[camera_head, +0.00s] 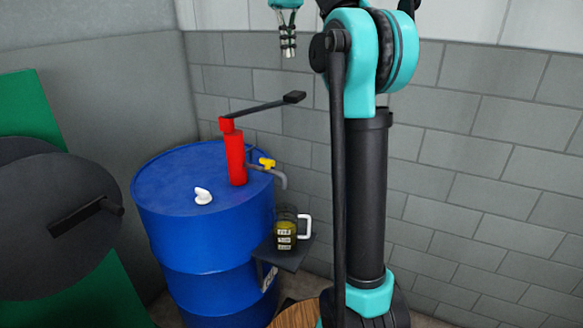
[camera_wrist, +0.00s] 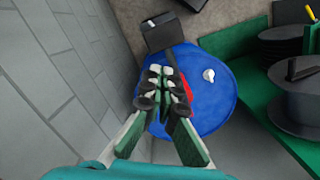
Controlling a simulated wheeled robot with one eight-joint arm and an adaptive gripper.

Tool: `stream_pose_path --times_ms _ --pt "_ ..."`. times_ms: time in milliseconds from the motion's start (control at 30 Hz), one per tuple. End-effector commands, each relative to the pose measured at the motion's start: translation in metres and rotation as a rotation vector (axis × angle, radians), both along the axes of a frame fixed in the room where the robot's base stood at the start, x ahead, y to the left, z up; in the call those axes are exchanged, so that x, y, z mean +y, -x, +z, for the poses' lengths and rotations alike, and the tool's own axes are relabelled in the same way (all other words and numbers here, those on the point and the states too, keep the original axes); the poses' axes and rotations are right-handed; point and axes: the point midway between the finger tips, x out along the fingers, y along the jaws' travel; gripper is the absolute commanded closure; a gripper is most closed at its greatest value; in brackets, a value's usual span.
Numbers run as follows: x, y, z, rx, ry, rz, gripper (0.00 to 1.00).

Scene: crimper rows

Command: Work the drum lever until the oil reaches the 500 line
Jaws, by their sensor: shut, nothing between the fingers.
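The blue drum (camera_head: 205,185) carries a red pump (camera_head: 236,158) with a dark lever (camera_head: 262,107) that slants up to the right and ends in a black grip (camera_head: 294,97). A yellow tap (camera_head: 267,163) and grey spout (camera_head: 276,177) sit beside the pump. Below the spout, a clear jug with yellowish oil (camera_head: 286,228) and a white handle stands on a dark shelf (camera_head: 285,257). Its marks are too small to read. My gripper (camera_head: 288,50) is shut and empty, above the grip and apart from it. In the wrist view, my gripper (camera_wrist: 157,88) hides part of the drum (camera_wrist: 217,100).
A white cap (camera_head: 203,196) lies on the drum top. Green panels with large dark discs (camera_head: 60,220) stand on the left. A grey block wall (camera_head: 480,150) runs behind the drum. The space between my gripper and the grip looks clear.

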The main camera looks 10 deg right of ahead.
Motion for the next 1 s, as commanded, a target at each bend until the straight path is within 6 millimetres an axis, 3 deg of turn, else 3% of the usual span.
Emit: stream_pose_path --times_ms 267,700,1000 --pt "-0.009 0.022 -0.014 0.001 0.001 -0.002 1.0" --pt "-0.009 0.023 -0.018 0.001 0.0 -0.001 1.0" --pt "-0.01 0.026 -0.048 0.001 0.0 -0.001 1.0"
